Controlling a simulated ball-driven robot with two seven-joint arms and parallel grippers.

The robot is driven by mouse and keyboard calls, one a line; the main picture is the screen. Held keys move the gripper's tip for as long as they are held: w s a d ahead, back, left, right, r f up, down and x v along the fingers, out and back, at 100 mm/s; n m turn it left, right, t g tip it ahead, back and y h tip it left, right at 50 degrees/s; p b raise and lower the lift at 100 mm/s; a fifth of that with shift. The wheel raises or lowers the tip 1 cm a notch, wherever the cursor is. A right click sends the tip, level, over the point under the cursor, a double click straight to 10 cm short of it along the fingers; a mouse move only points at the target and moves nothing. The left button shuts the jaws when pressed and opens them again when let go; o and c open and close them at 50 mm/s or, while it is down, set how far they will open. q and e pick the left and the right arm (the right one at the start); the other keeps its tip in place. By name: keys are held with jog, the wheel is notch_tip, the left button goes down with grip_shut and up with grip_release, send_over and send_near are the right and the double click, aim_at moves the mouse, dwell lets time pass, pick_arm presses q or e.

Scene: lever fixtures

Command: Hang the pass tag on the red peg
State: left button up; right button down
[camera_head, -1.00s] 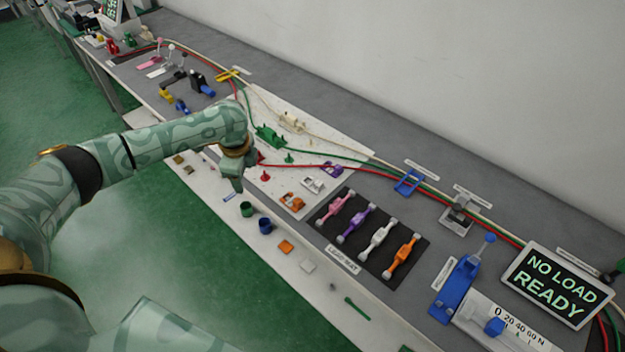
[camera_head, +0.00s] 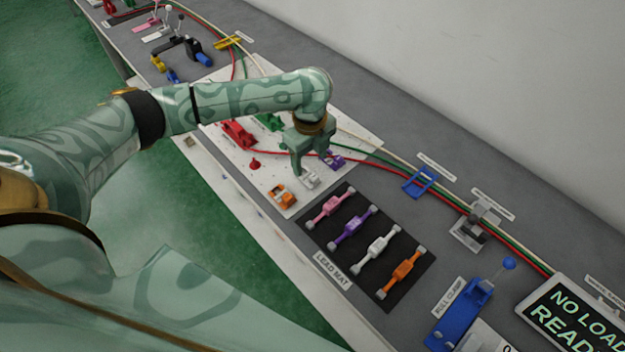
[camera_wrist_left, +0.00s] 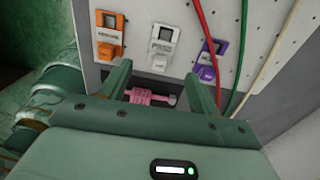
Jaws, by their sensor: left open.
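The pass tag is the white tag (camera_head: 308,179), lying on the pale board between an orange tag (camera_head: 283,196) and a purple tag (camera_head: 335,161). In the left wrist view the white tag (camera_wrist_left: 160,48) sits just beyond the fingertips, roughly centred between them, and its print appears to read PASS. My left gripper (camera_head: 309,163) is open and empty above the white tag, partly covering it in the head view. It also shows in the left wrist view (camera_wrist_left: 161,72). The red peg (camera_head: 254,163) stands on the board left of the gripper. My right gripper is out of view.
A red block (camera_head: 238,133) and a green block (camera_head: 268,121) sit behind the red peg. Red and green cables cross the board near the purple tag. A black lead mat (camera_head: 367,246) with several coloured leads lies to the right.

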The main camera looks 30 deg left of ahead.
aim_at(310, 173)
pick_arm(q)
jog(key=shift+s+f, duration=0.1)
jog(key=shift+f, duration=0.6)
jog(key=f+b, duration=0.1)
jog(key=f, duration=0.1)
jog(key=f+b, duration=0.2)
jog(key=f, duration=0.1)
jog(key=shift+w+a+f, duration=0.1)
jog(key=shift+w+f, duration=0.05)
jog(key=shift+w, duration=0.05)
jog(key=c, duration=1.1)
